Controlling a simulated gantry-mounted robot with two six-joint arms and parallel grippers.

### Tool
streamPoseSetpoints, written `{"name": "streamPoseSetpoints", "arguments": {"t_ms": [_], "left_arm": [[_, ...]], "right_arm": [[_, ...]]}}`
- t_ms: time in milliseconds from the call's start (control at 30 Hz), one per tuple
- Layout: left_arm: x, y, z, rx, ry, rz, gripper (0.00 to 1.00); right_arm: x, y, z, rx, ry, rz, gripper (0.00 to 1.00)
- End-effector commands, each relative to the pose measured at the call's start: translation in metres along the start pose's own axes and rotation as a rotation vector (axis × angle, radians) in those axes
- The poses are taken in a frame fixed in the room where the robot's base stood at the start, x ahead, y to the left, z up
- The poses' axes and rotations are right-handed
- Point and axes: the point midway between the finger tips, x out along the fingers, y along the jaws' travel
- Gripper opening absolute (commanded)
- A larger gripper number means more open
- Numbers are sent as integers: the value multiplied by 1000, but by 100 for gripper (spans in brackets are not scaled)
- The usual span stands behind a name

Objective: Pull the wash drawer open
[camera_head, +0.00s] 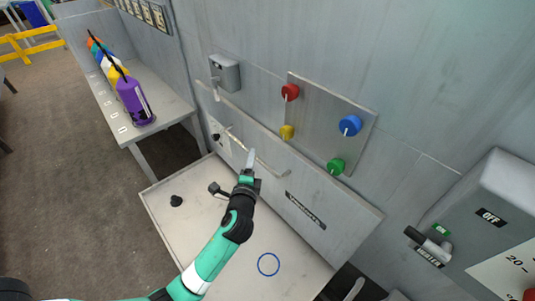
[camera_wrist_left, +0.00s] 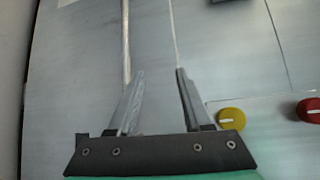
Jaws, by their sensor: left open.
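A pale panel with a dark label (camera_head: 306,209) and a long bar handle (camera_head: 268,166) stands against the grey wall; I take it for the drawer front. My left gripper (camera_head: 251,160) is open and empty, with its fingertips close to the handle. In the left wrist view the bar (camera_wrist_left: 126,45) runs up past the left finger of the gripper (camera_wrist_left: 160,100). I cannot tell whether the finger touches the bar. My right gripper does not show in either view.
Red (camera_head: 290,91), yellow (camera_head: 287,131), blue (camera_head: 350,125) and green (camera_head: 336,166) knobs sit above. A grey switch box (camera_head: 470,215) is right; bottles (camera_head: 135,101) stand on a left bench (camera_head: 160,88).

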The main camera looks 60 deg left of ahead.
Motion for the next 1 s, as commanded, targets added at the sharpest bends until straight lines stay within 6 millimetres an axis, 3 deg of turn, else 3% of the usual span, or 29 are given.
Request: {"name": "streamPoseSetpoints", "arguments": {"t_ms": [33,167,467,1000], "left_arm": [[2,30,3,6,-9,12,50],[4,56,11,14,-26,29,50],[12,56,13,10,-31,28,50],[114,60,16,10,-32,28,50]], "right_arm": [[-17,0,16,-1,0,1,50],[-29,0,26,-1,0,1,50],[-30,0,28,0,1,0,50],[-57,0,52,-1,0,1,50]]}}
